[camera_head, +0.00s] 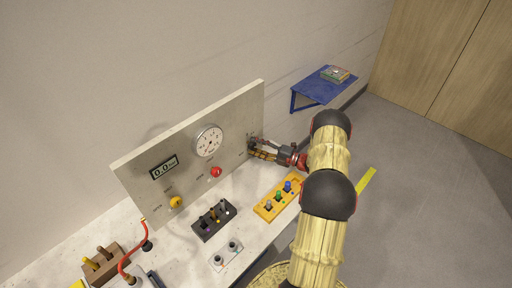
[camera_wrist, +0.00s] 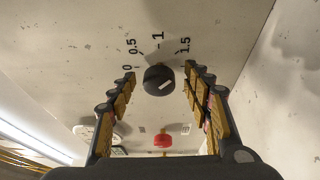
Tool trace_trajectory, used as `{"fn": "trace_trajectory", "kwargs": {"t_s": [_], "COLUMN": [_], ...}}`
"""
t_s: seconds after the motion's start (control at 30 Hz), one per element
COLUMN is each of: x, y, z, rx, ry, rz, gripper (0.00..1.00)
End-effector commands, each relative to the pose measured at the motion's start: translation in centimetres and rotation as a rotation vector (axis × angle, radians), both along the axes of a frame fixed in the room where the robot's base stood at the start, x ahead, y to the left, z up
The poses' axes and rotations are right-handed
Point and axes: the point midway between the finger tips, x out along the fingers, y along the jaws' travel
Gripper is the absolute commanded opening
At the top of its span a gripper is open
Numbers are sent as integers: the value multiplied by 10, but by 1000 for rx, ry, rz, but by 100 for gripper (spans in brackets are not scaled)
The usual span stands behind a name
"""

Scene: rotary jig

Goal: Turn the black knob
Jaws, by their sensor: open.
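The black knob (camera_wrist: 158,80) sits on the light panel in the wrist view, under a printed scale reading 0, 0.5, 1 and 1.5. It has a pale mark on its face. My gripper (camera_wrist: 161,77) is open, with one finger on each side of the knob and a visible gap to both.
The panel carries a round gauge (camera_head: 208,141), a 0.0 display (camera_head: 164,167), a red knob (camera_head: 215,172) and a yellow knob (camera_head: 176,202). A black block (camera_head: 213,221) and a yellow block (camera_head: 278,197) with colored pegs stand on the bench. A blue shelf (camera_head: 322,88) is at the back right.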

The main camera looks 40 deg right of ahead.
Motion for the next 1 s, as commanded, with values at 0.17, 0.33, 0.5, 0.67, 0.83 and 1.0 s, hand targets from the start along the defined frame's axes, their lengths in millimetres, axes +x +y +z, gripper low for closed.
{"fn": "trace_trajectory", "kwargs": {"t_s": [0.17,0.33,0.5,0.67,0.83,1.0], "x": [0,-10,-38,-69,-93,-106], "y": [0,-6,-19,-33,-44,-50], "z": [0,0,-1,-3,-4,-4], "rx": [0,0,0,1,1,0], "ry": [0,0,0,0,0,0], "rz": [0,-2,-4,-4,-2,0], "gripper": [50,50,50,50,50,50]}}
